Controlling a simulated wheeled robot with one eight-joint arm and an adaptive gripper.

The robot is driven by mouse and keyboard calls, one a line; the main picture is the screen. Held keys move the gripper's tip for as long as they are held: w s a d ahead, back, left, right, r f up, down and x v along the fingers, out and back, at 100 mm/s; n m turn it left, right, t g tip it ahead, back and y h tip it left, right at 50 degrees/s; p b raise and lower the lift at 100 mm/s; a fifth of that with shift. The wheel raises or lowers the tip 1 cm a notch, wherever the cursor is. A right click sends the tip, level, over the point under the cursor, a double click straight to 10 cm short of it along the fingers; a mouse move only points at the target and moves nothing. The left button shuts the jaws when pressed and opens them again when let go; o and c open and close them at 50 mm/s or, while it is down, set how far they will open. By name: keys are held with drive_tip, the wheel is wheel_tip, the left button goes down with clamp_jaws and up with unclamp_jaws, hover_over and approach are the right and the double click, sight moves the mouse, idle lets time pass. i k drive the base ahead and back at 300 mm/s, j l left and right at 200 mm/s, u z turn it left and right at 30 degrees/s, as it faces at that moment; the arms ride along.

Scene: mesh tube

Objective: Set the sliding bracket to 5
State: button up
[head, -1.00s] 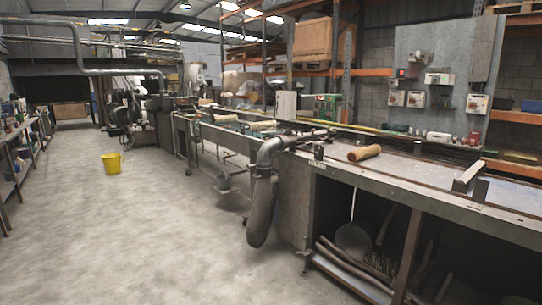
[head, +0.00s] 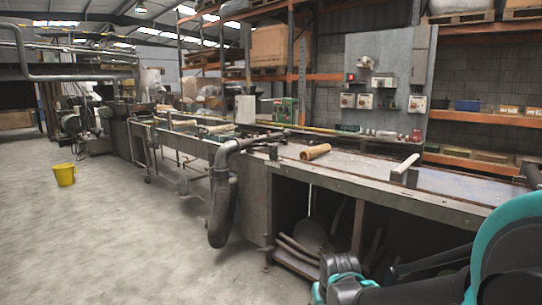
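A bracket-like piece (head: 405,165), a pale bar with a dark upright block beside it, sits on the right part of the long workbench (head: 340,178). It may be the sliding bracket. No scale or number can be read on it at this distance. Parts of my own teal and black arm fill the lower right corner, in front of the bench. I cannot make out any gripper fingers there, and nothing of mine touches the bracket.
A wooden roller-like piece (head: 315,152) lies on the bench. A thick grey pipe (head: 223,195) hangs at the bench's near end. A yellow bucket (head: 64,175) stands on the open floor at left. Switch boxes (head: 365,101) hang on a panel behind the bench.

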sight(273, 154)
drive_tip(key=i+j+u, duration=0.2)
drive_tip(key=i, duration=0.55)
drive_tip(key=i+u, duration=0.2)
drive_tip(key=i, duration=0.55)
